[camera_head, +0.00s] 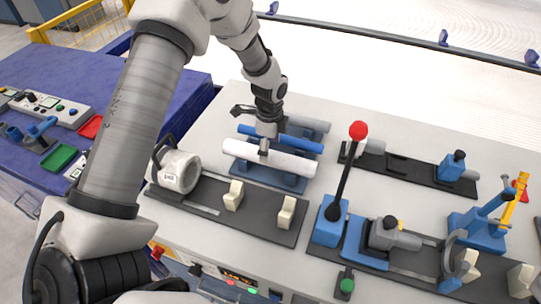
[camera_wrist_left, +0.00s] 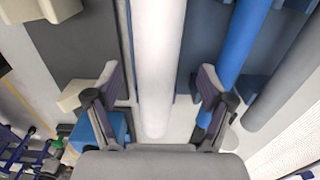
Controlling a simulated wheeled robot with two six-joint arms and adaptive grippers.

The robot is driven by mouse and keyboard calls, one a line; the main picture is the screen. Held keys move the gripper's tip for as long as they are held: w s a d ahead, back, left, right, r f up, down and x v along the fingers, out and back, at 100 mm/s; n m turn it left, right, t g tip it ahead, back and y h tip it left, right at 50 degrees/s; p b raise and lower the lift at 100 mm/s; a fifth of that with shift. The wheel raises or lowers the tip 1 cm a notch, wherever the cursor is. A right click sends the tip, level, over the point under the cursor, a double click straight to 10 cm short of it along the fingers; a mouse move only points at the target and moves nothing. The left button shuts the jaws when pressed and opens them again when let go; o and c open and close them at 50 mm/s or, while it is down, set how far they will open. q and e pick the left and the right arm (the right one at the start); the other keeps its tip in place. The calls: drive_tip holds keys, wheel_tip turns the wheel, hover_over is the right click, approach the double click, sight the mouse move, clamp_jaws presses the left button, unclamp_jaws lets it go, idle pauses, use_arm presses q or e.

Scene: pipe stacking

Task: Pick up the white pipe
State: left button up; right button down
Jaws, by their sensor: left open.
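The white pipe (camera_head: 292,163) lies on a blue rack (camera_head: 288,183), at the side facing me, beside a blue pipe (camera_head: 301,144) and a grey pipe (camera_head: 310,124). My left gripper (camera_head: 264,151) points down over the white pipe, near its middle. In the left wrist view the white pipe (camera_wrist_left: 157,60) runs between the two spread fingers of the gripper (camera_wrist_left: 162,88), with a gap on each side. The blue pipe (camera_wrist_left: 240,40) passes by the right finger. I cannot tell how far down the fingers reach beside the pipe. My right gripper is out of view.
A dark fixture with cream blocks (camera_head: 233,195) and a grey cylinder (camera_head: 177,170) stands in front of the rack. A lever with a red knob (camera_head: 358,131) rises to the right. Blue clamps (camera_head: 480,225) stand farther right. Bare table lies behind the rack.

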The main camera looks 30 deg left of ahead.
use_arm(q)
drive_tip(key=f, duration=0.2)
drive_tip(key=shift+s+f+p, duration=0.3)
drive_tip(key=shift+w+f, duration=0.15)
drive_tip(key=shift+f, duration=0.2)
drive_tip(key=c, duration=0.7)
drive_tip(key=shift+r, duration=0.1)
drive_tip(key=c, duration=0.6)
drive_tip(key=shift+c, duration=0.2)
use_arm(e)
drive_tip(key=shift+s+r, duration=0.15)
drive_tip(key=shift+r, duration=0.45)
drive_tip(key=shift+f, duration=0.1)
